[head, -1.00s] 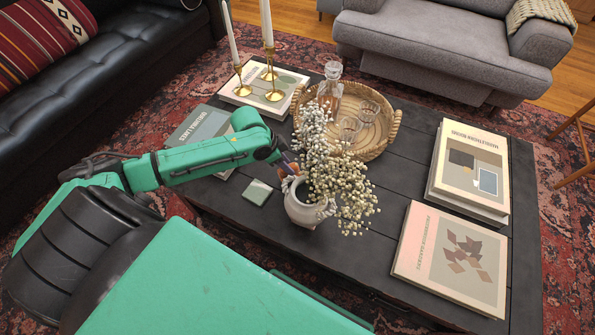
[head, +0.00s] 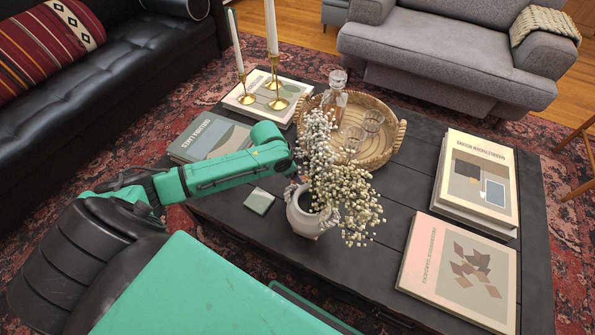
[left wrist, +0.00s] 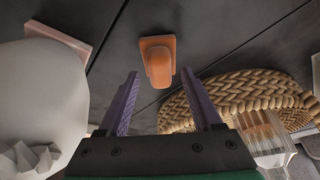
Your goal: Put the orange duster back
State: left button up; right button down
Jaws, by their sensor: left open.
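The orange duster (left wrist: 158,62) shows in the left wrist view on the dark tabletop, a small orange block with a rounded raised part. My left gripper (left wrist: 160,74) is open, with its two purple fingers apart on either side of the duster's lower end in the picture. I cannot tell whether the fingers touch it; a gap shows on both sides. In the head view the duster and the left gripper's fingers are hidden behind my green forearm and the flowers. My right gripper is not in view.
A white vase (head: 304,214) with dried flowers stands close to my left gripper. A woven tray (head: 384,157) with a decanter and glasses is behind it. A small green square (head: 259,201), books and candlesticks also occupy the black table (head: 345,268).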

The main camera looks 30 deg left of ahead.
pick_arm(q)
jog(key=p+v, duration=0.3)
jog(key=v, duration=0.8)
jog(key=shift+r, duration=0.35)
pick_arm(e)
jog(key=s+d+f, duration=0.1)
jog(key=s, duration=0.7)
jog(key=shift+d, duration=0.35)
pick_arm(q)
jog(key=shift+s+a, duration=0.1)
jog(key=shift+a, duration=0.05)
